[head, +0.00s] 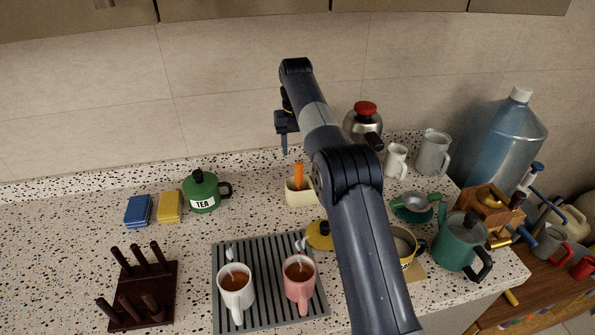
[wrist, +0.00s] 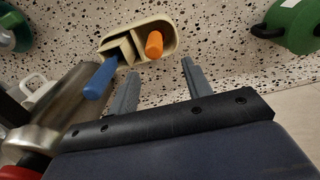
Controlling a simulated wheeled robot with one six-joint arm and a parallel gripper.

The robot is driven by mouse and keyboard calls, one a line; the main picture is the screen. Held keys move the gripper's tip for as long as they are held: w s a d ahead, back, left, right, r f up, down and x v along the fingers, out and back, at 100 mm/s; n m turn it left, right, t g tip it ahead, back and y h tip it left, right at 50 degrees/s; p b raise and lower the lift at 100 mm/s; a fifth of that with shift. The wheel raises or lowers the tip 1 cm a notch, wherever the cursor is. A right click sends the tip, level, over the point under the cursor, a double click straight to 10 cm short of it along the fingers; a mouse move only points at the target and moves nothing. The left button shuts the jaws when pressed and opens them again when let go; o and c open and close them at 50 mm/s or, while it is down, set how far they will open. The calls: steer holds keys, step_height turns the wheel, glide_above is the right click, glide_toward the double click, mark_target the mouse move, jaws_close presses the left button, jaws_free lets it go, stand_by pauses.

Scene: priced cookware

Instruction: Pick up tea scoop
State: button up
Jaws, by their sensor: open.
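A cream holder (head: 300,195) stands on the speckled counter near the back wall, and it also shows in the wrist view (wrist: 168,28). An orange handle (head: 299,175) sticks up from it, also in the wrist view (wrist: 154,44). A blue handle (wrist: 99,80) rises from the holder's other side in the wrist view. I cannot tell which handle, if either, belongs to the tea scoop; the lower ends are hidden. My gripper (head: 285,148) is open and empty above and behind the holder. In the wrist view its fingers (wrist: 159,80) point toward the holder, apart from the orange handle.
A green tea canister (head: 203,191) stands left of the holder. A steel kettle with a red lid (head: 363,122) is to the right, close to my gripper in the wrist view (wrist: 60,105). Two mugs (head: 235,288) (head: 299,279) stand on a ribbed tray (head: 262,250) in front.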

mark_target(298, 176)
steer(key=shift+s+d+f, duration=0.1)
steer(key=shift+s+f, duration=0.05)
steer(key=shift+f, duration=1.5)
steer(key=shift+s+d+f, duration=0.15)
steer(key=shift+f, duration=1.55)
steer(key=shift+s+d+f, duration=0.1)
steer(key=shift+s+f, duration=0.05)
steer(key=shift+f, duration=1.85)
jaws_close()
